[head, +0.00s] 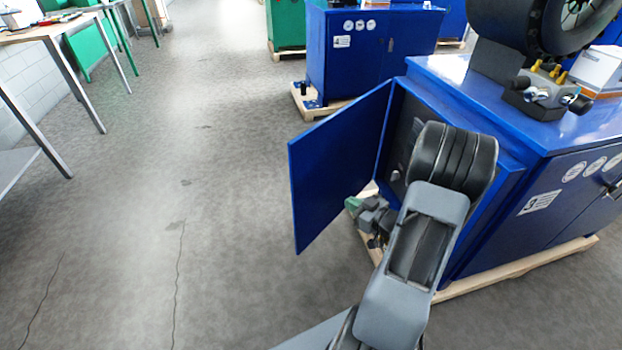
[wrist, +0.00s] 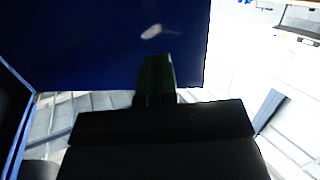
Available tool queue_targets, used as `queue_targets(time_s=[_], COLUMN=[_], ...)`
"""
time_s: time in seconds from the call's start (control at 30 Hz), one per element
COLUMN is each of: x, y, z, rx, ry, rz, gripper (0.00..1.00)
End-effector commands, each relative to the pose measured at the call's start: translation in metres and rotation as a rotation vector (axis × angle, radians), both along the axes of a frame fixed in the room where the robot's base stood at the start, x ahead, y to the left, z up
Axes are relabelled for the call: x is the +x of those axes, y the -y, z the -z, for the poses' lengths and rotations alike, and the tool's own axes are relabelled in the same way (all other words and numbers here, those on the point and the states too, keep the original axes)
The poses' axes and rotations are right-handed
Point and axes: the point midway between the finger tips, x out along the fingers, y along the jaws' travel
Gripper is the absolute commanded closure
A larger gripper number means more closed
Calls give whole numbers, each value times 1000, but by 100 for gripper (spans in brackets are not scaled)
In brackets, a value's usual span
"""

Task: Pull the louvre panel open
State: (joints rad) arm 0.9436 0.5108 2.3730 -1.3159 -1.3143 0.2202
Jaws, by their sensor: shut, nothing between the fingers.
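The blue panel (head: 335,165) stands swung wide out from the side of the blue cabinet (head: 475,130), hinged at the far edge of the opening. Its visible face is plain, with no slats to be seen. My gripper (head: 354,205) is shut and empty, low down between the panel's inner face and the opening. In the wrist view the panel (wrist: 80,45) fills the upper left, and my dark fingers (wrist: 157,75) point at its lower part. Whether they touch it I cannot tell. A pale spot shows on the panel above them.
My arm covers part of the cabinet opening. A wooden pallet (head: 520,268) lies under the cabinet. A second blue cabinet (head: 365,60) stands behind. Grey floor (head: 190,200) left of the panel is clear, with tables (head: 50,35) along the left wall.

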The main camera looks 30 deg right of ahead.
Motion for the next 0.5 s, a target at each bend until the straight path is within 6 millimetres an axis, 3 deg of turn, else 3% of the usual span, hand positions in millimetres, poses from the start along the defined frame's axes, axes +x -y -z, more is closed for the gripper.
queue_targets(time_s=[0.2, 0.37, 0.5], x=[-2, 9, 29], y=[-17, -24, -33], z=[-29, -33, -31], rx=[80, 98, 97], ry=[141, 164, 162], rz=[-95, -104, -105], gripper=[100, 100, 100])
